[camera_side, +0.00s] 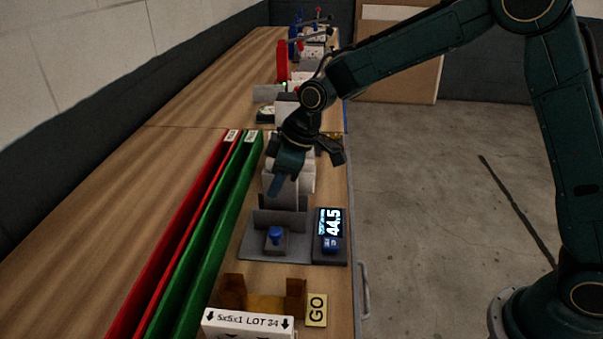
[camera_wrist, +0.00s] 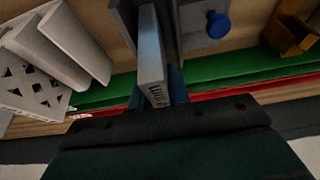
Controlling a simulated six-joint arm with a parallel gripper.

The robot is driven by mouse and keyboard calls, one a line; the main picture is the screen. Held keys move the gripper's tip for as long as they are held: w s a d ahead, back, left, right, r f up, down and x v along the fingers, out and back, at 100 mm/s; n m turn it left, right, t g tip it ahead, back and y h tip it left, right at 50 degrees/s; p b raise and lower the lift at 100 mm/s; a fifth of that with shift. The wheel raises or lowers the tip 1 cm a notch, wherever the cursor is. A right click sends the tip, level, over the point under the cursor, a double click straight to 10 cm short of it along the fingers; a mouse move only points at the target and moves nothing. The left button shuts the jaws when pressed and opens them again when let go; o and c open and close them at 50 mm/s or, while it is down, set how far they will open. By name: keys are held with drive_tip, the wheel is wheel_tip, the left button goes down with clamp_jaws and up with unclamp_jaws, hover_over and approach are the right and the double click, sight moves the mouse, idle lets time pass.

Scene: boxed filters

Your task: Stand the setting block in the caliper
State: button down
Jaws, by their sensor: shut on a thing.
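My gripper (camera_wrist: 158,95) is shut on a thin grey slab (camera_wrist: 151,58) with dark marks on its near end. It appears to be the setting block. The caliper (camera_side: 258,249) is a grey fixture with upright grey walls, a blue knob (camera_side: 275,234) and a display (camera_side: 329,226) reading 44.5. In the side view my gripper (camera_side: 287,175) is over the caliper's far part. In the wrist view the slab lies along the caliper's grey wall (camera_wrist: 124,18), beside the blue knob (camera_wrist: 217,24). Whether the slab touches the caliper's base is hidden.
A brown cradle (camera_side: 233,290) stands nearer the camera, looking empty, beside a yellow GO plate (camera_side: 316,310) and a white lot sign (camera_side: 248,323). Long green (camera_side: 212,230) and red (camera_side: 178,240) channels run along the left. Pale filters (camera_wrist: 45,50) stand close beyond the caliper.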

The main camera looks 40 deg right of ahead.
drive_tip(key=shift+f, duration=0.7)
idle(0.3)
drive_tip(key=c, duration=1.3)
unclamp_jaws()
drive_tip(key=shift+o, duration=0.2)
drive_tip(key=shift+r, duration=0.1)
drive_tip(key=v, duration=1.3)
drive_tip(key=shift+r, duration=0.3)
drive_tip(key=shift+s+d, duration=0.1)
